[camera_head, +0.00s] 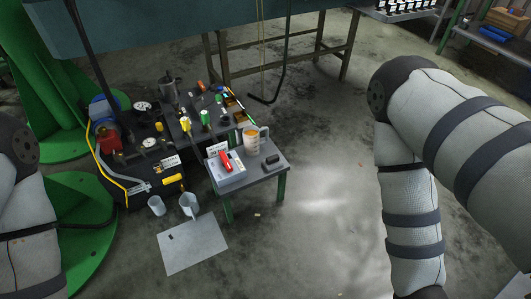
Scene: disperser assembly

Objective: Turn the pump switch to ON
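A pump unit with a blue motor (101,107) and a red block (109,139) stands on the dark bench at the left. A round gauge (149,142) and a yellow hose (112,176) are beside it. A white box with a red piece (226,160) on top sits on the small grey table to the right. My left arm shows at the left edge and my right arm at the right. Both grippers are outside the picture, well apart from the bench as far as the visible arms show.
A clear jug of amber liquid (251,142) and a black object (272,162) share the small table (262,178). A green structure (40,65) stands at the left. The floor right of the table is clear.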

